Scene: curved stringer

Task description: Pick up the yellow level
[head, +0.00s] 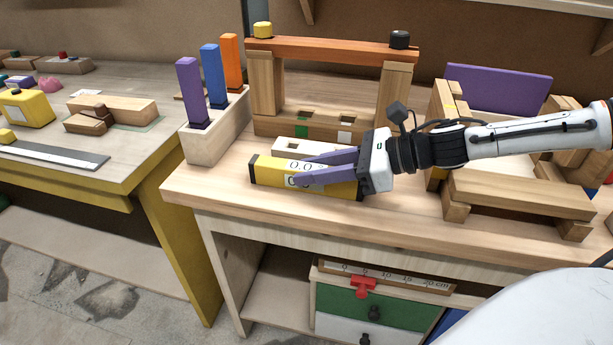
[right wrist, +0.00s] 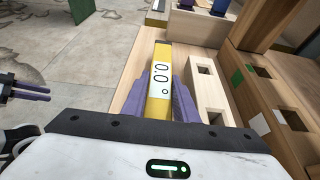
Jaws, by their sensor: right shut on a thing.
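The yellow level (head: 267,171) has dark end caps and a white "0.0°" label. It lies lengthwise near the front edge of the wooden workbench (head: 430,232). My right gripper (head: 310,170) comes in from the right with purple fingers along both sides of the level and is shut on it. In the right wrist view the level (right wrist: 159,95) sits between the two fingers. I cannot tell whether it touches the bench top. A dark gripper with purple fingers, apparently my left one (right wrist: 32,93), shows at the left edge of that view; its opening is unclear.
A pale block with square holes (right wrist: 205,88) lies close beside the level. Behind stands a wooden frame (head: 330,48). A holder (head: 207,146) with purple, blue and orange sticks is at the left. Wooden pieces (head: 520,194) lie at the right.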

